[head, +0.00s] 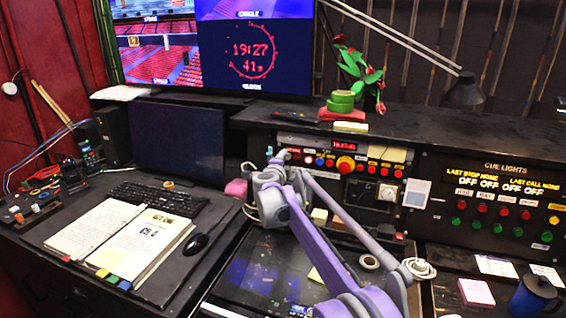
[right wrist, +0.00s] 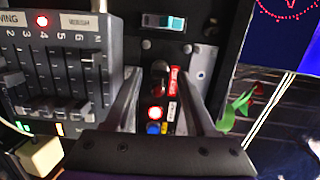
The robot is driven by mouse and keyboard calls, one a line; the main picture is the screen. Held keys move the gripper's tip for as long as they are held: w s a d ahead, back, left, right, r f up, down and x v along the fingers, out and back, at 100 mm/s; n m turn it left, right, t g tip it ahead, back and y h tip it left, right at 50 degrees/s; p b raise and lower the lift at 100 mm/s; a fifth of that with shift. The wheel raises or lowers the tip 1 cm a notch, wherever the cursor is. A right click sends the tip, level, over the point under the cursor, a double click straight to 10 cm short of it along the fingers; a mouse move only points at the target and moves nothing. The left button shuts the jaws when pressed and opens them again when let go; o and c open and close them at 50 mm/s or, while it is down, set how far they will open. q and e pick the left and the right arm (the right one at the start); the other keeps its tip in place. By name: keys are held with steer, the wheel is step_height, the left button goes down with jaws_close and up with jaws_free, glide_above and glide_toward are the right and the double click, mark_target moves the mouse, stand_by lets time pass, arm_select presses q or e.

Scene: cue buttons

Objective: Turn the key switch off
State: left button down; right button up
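A small dark round control (right wrist: 160,72), which looks like the key switch, sits on the black panel in the right wrist view. A red label (right wrist: 175,82) is beside it. My right gripper (right wrist: 160,88) is open, with one finger on each side of this control. I cannot tell whether the fingers touch it, nor which way the key points. In the head view my right gripper (head: 270,168) is at the left end of the control panel (head: 345,165) and hides that part. My left gripper is not in view.
A fader panel (right wrist: 50,60) is at the left.

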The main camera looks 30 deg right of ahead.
stand_by(0.3)
steer(key=b+v, duration=0.1)
steer(key=v, duration=0.9)
steer(key=shift+s+a, duration=0.25)
steer(key=shift+s, duration=0.05)
